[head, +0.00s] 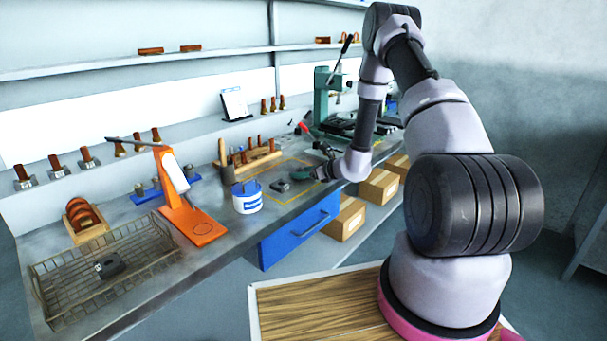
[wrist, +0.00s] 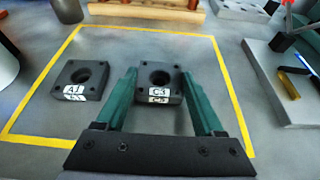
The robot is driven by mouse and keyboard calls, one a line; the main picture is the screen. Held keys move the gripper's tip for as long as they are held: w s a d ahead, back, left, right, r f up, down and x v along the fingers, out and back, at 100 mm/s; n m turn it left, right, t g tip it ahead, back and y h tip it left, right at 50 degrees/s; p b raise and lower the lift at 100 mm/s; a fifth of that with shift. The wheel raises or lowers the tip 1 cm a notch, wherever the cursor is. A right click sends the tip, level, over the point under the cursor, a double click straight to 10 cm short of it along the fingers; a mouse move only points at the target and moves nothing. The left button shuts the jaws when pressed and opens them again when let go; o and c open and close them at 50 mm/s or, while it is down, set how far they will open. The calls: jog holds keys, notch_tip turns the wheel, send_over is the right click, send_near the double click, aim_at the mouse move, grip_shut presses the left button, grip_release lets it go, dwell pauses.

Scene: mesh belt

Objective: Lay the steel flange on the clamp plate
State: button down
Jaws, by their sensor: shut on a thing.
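A dark square block with a round hole, labelled C3 (wrist: 158,82), sits between the fingers of my gripper (wrist: 160,76) in the wrist view; it looks like a steel flange. My gripper is shut on its two sides. A similar dark block with another label (wrist: 78,80) lies apart to its left. In the head view my gripper (head: 304,174) is low over the bench, and its held block is hard to make out. A grey plate (wrist: 272,88) lies to the right in the wrist view; I cannot tell whether it is the clamp plate.
A yellow outline (wrist: 38,82) surrounds the blocks. Another dark block (wrist: 66,10) is beyond it. A mesh basket (head: 150,243) with a dark part, an orange stand (head: 200,228), a white-and-blue tub (head: 246,204) and a green press (head: 321,95) stand on the bench.

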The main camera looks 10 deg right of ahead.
jog(key=shift+f, duration=0.2)
jog(key=shift+c, duration=1.2)
grip_release()
jog(key=shift+f, duration=0.1)
jog(key=shift+o, duration=1.2)
